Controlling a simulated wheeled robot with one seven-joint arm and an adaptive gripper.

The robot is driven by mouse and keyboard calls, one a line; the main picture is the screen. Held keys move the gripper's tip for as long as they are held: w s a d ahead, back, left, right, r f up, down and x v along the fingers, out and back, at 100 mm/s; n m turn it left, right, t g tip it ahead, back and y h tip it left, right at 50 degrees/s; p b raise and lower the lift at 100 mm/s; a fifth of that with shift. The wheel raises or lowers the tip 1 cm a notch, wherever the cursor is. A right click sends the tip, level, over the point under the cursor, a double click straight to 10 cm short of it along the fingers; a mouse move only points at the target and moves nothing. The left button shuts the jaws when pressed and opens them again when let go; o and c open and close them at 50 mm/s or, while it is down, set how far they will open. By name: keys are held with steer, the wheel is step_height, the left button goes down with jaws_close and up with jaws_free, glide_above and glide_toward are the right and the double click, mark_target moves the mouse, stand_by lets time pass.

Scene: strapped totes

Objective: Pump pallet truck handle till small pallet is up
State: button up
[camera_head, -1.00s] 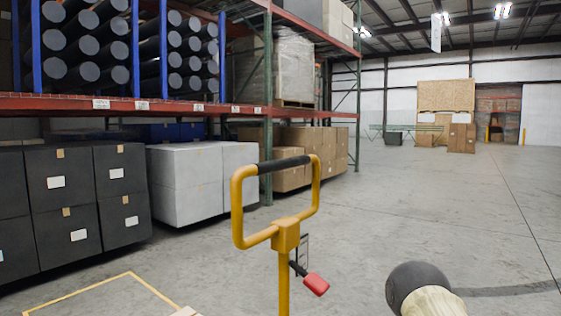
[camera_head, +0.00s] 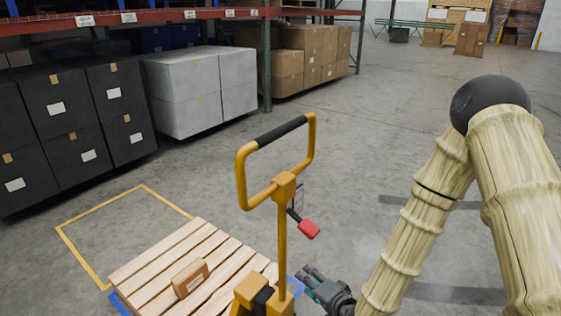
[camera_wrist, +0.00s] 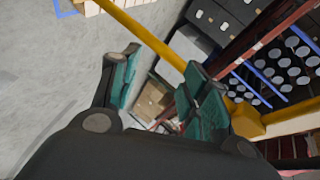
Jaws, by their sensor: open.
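The yellow pallet truck handle (camera_head: 282,222) stands nearly upright in the head view, with a loop on top, a black grip bar (camera_head: 281,132) and a red lever (camera_head: 309,229). The small wooden pallet (camera_head: 160,257) lies low at the left of the truck with a small brown box (camera_head: 190,278) on it. I cannot tell whether it is off the floor. My gripper (camera_head: 318,284) is low, just right of the handle's shaft, holding nothing. In the wrist view its green-padded fingers (camera_wrist: 155,90) are apart, and the yellow shaft (camera_wrist: 150,38) passes beyond them.
A yellow floor outline (camera_head: 90,213) lies beyond the pallet, with blue marking (camera_head: 122,303) at the pallet's edge. Black boxes (camera_head: 60,130), white boxes (camera_head: 195,90) and brown cartons (camera_head: 300,58) stand under a red rack. The floor right of the handle is open.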

steer(key=w+a+r+m+t+y+p, duration=0.1)
steer(key=w+r+t+p, duration=0.15)
steer(key=r, duration=0.65)
steer(key=w+a+r+m+t+y+p, duration=0.1)
steer(key=w+r+p, duration=0.2)
steer(key=r, duration=0.6)
steer(key=m+t+y+p, duration=0.2)
steer(key=t+p, duration=0.1)
steer(key=p, duration=0.3)
glide_toward(281, 132)
steer(key=w, duration=0.2)
steer(key=p+x, duration=0.1)
steer(key=x, duration=0.2)
steer(key=p+x, duration=0.1)
steer(key=x, duration=0.2)
steer(key=p+x, duration=0.2)
steer(key=x, duration=0.1)
steer(key=shift+w+a+f, duration=0.25)
steer(key=shift+w+a, duration=0.05)
steer(key=shift+c, duration=0.5)
jaws_close()
